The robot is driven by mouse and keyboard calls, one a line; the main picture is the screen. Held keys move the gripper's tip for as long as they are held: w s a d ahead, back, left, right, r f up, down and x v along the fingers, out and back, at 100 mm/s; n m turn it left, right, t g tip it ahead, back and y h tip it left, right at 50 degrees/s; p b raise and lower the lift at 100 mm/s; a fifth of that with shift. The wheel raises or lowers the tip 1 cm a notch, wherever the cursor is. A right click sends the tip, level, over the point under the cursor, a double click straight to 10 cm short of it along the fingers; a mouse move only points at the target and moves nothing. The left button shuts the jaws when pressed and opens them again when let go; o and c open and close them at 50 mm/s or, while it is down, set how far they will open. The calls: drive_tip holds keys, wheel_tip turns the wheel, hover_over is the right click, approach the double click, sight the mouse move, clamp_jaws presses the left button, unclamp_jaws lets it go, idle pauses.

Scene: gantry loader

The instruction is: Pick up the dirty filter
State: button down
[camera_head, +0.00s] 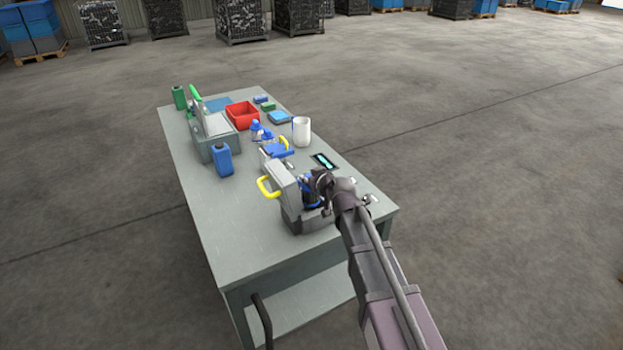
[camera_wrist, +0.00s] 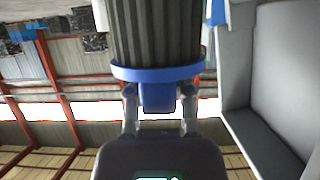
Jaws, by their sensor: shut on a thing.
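The dirty filter, a dark pleated cylinder with a blue end ring and a blue tab, fills the top middle of the wrist view (camera_wrist: 155,35). My gripper (camera_wrist: 160,108) is shut on the blue tab. In the head view the filter (camera_head: 309,192) is a small dark and blue shape, partly hidden by my gripper (camera_head: 318,183). It is at a grey housing (camera_head: 290,204) with a yellow handle near the front of the bench. The housing's grey wall (camera_wrist: 277,85) stands close to the right of the filter in the wrist view. I cannot tell whether the filter still touches the housing.
The grey bench (camera_head: 235,248) also carries a red bin (camera_head: 242,115), a white container (camera_head: 301,131), a blue canister (camera_head: 222,160), a green bottle (camera_head: 179,97) and another grey housing (camera_head: 213,135). A dark panel (camera_head: 325,161) lies behind my gripper. The bench's left front is clear.

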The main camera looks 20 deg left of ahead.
drive_tip(key=shift+r+p, duration=1.05)
drive_tip(key=shift+r, duration=0.4)
drive_tip(key=shift+r, duration=0.1)
wheel_tip(320, 180, up, 27)
drive_tip(key=p, duration=2.7)
drive_tip(key=shift+r+p, duration=0.2)
drive_tip(key=shift+p, duration=0.15)
